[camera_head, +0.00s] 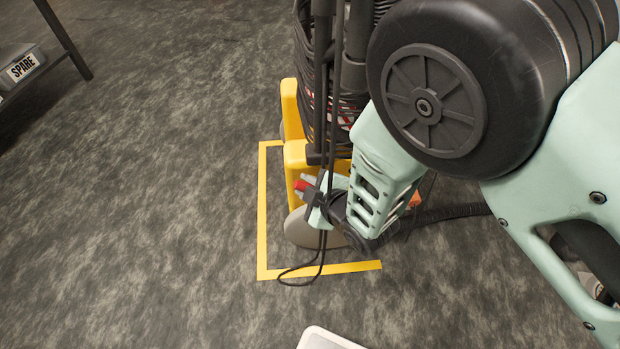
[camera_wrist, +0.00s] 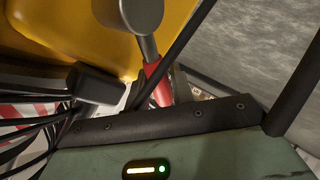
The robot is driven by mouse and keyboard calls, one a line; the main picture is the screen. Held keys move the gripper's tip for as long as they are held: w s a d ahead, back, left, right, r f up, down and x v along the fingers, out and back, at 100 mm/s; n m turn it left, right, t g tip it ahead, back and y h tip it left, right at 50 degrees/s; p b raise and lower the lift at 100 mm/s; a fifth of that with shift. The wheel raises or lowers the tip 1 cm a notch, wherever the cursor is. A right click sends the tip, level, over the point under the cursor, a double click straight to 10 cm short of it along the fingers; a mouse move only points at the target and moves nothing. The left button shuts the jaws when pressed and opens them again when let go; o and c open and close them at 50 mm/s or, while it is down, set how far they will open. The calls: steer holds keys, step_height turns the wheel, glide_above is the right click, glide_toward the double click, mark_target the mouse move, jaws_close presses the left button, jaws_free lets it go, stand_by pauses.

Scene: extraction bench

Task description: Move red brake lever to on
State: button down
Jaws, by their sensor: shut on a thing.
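The red brake lever (camera_wrist: 157,82) shows in the wrist view as a red grip on a grey shaft, beside a yellow housing (camera_wrist: 75,30). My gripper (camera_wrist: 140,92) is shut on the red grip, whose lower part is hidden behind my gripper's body. In the head view the red lever (camera_head: 301,185) is a small red spot low on the yellow machine (camera_head: 296,155). My gripper (camera_head: 311,194) is around it there, and much of the lever is covered. I cannot read any on or off marking.
Black cables (camera_head: 324,240) hang close past my gripper and loop onto the floor. Yellow tape (camera_head: 263,215) marks the floor around the machine. A dark table with a SPARE label (camera_head: 22,67) stands at the upper left. The floor on the left is clear.

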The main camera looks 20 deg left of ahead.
steer(key=shift+s+f, duration=0.1)
steer(key=shift+f, duration=0.15)
stand_by(0.3)
steer(key=c, duration=1.2)
jaws_free()
steer(key=shift+c, duration=0.2)
steer(key=shift+d+r, duration=0.1)
steer(key=shift+r, duration=0.1)
steer(key=p+v, duration=0.5)
steer(key=v, duration=1.2)
steer(key=shift+s+p, duration=0.15)
steer(key=shift+p, duration=0.2)
